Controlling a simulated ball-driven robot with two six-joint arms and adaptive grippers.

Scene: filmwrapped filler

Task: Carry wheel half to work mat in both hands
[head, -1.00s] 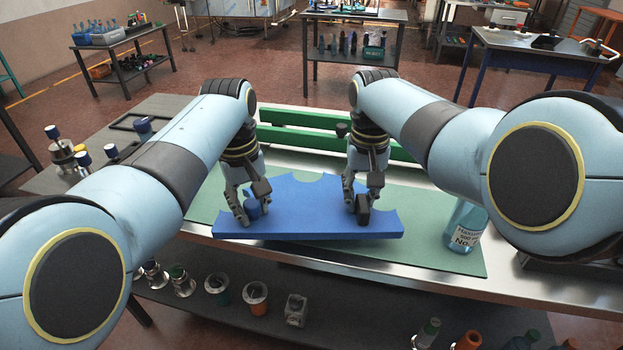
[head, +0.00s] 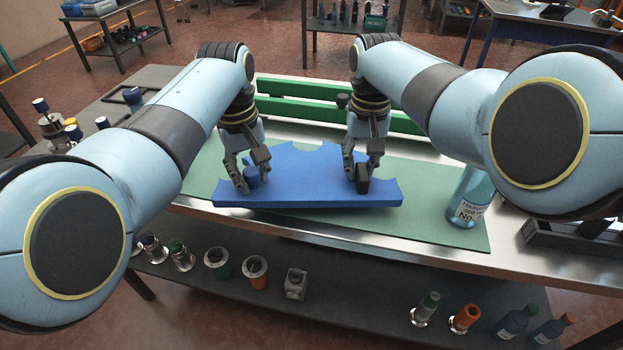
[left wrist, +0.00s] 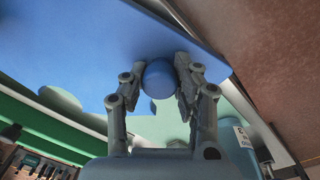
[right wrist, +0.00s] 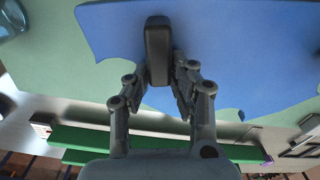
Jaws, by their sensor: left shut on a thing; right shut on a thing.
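The blue wheel half (head: 300,190) is a flat piece with a scalloped far edge and a straight near edge, over the green work mat (head: 425,205). My left gripper (head: 244,184) is shut on a round blue knob at its left part; the knob (left wrist: 158,78) shows between the fingers in the left wrist view. My right gripper (head: 358,182) is shut on a dark upright block on its right part; that block (right wrist: 158,50) shows in the right wrist view. A shadow lies under the near edge; whether the piece touches the mat is hard to tell.
A labelled blue bottle (head: 468,198) stands on the mat to the right. Green bars (head: 310,113) run along the back of the bench. A lower dark shelf (head: 340,290) in front holds several fittings and bottles.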

